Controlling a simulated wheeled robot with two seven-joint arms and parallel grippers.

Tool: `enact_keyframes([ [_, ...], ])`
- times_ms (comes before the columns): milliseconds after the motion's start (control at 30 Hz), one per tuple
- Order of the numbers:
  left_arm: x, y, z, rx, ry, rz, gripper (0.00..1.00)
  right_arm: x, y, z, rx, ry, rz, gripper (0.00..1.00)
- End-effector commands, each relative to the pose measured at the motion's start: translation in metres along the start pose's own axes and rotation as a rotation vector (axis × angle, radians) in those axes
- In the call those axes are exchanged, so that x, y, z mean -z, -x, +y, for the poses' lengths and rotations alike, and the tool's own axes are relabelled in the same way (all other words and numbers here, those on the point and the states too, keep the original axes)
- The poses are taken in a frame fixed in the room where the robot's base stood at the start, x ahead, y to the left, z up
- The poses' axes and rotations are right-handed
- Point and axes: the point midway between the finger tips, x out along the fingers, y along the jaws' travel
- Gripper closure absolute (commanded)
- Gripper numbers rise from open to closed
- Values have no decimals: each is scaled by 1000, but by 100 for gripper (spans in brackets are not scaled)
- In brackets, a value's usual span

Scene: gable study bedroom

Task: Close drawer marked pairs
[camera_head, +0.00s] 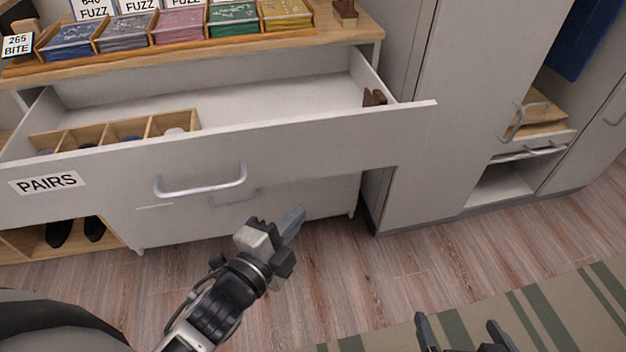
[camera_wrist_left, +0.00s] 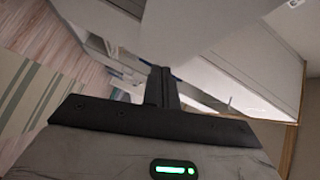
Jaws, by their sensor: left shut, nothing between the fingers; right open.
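The drawer marked PAIRS (camera_head: 300,142) is white and stands pulled well out of its cabinet. Its label (camera_head: 47,182) is on the left of the front, and a silver bar handle (camera_head: 202,184) is near the middle. My left gripper (camera_head: 294,222) is shut and empty, below and in front of the drawer front, right of the handle. In the left wrist view its closed fingers (camera_wrist_left: 161,88) point toward pale panels; I cannot tell whether they touch. My right gripper (camera_head: 463,338) is open and empty at the bottom edge, over the rug.
A wooden divider box (camera_head: 118,130) and a small brown item (camera_head: 374,97) are inside the drawer. The wooden top (camera_head: 200,55) holds several bins and signs. A wardrobe (camera_head: 415,120) stands to the right. Dark shoes (camera_head: 75,232) sit lower left. Wood floor and a striped rug (camera_head: 560,305) lie in front.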

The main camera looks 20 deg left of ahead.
Motion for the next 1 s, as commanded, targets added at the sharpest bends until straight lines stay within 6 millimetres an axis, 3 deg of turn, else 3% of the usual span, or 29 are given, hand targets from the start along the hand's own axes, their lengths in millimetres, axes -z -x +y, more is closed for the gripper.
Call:
enact_keyframes([
  [100,-1,-6,2,65,-214,27,100,-8,-5,0,5,-1,12,0],
  [200,1,-13,-2,83,-275,35,100,-5,-4,0,6,-1,16,0],
  [367,3,-38,-6,86,-276,35,100,-4,-3,0,5,-1,16,0],
  [700,6,-110,-11,82,-272,34,100,-9,-6,0,7,-3,7,0],
  [1000,-19,-132,-18,78,-271,33,100,-11,-9,0,9,-3,1,0],
])
